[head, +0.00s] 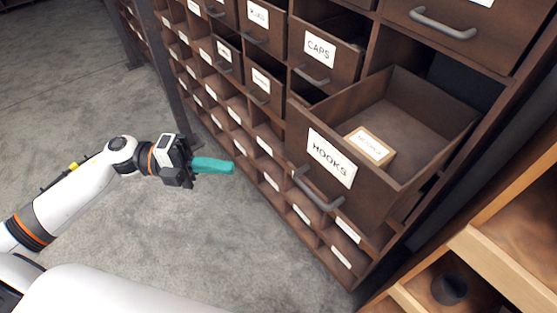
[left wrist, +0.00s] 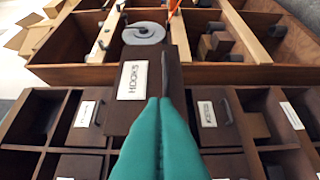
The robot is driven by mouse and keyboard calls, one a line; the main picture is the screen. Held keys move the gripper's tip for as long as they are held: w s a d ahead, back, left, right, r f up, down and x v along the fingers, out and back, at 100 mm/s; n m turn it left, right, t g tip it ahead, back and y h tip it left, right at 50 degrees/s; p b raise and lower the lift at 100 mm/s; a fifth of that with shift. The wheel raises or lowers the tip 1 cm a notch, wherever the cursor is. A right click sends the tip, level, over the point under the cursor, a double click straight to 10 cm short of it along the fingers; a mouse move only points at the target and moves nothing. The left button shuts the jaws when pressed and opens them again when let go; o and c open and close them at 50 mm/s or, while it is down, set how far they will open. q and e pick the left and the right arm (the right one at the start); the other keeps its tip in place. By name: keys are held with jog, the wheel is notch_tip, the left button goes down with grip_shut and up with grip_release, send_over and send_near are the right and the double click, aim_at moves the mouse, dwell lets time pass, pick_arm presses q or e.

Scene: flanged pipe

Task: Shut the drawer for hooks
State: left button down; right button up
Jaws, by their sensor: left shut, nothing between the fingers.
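The hooks drawer (head: 312,168) stands pulled out of the dark wooden cabinet in the head view. Its front has a white HOOKS label and a grey bar handle (head: 319,192). A small box with a label (head: 370,145) lies inside it. My left gripper (head: 230,167), with teal fingers, is shut and empty. It is left of the drawer front, apart from it, pointing toward the cabinet. In the left wrist view the teal fingers (left wrist: 159,105) show in front of the HOOKS drawer (left wrist: 118,112), overlapping it in the picture. My right gripper is not in view.
The CAPS drawer (head: 319,58) is also partly out, above the hooks drawer. Rows of small labelled compartments (head: 237,115) fill the cabinet's lower left. A lighter wooden shelf unit (head: 490,262) stands at the right. The grey floor (head: 90,100) left of the cabinet is clear.

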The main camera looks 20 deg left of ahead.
pick_arm(q)
jog(key=p, duration=0.5)
send_near(310, 163)
jog(key=s+d, duration=0.2)
jog(key=d, duration=0.2)
jog(key=w, duration=0.1)
jog(key=w+d+p, duration=0.1)
jog(key=shift+w+d, duration=0.2)
jog(key=shift+w, duration=0.1)
jog(key=shift+w+d, duration=0.15)
jog(key=shift+w, duration=0.05)
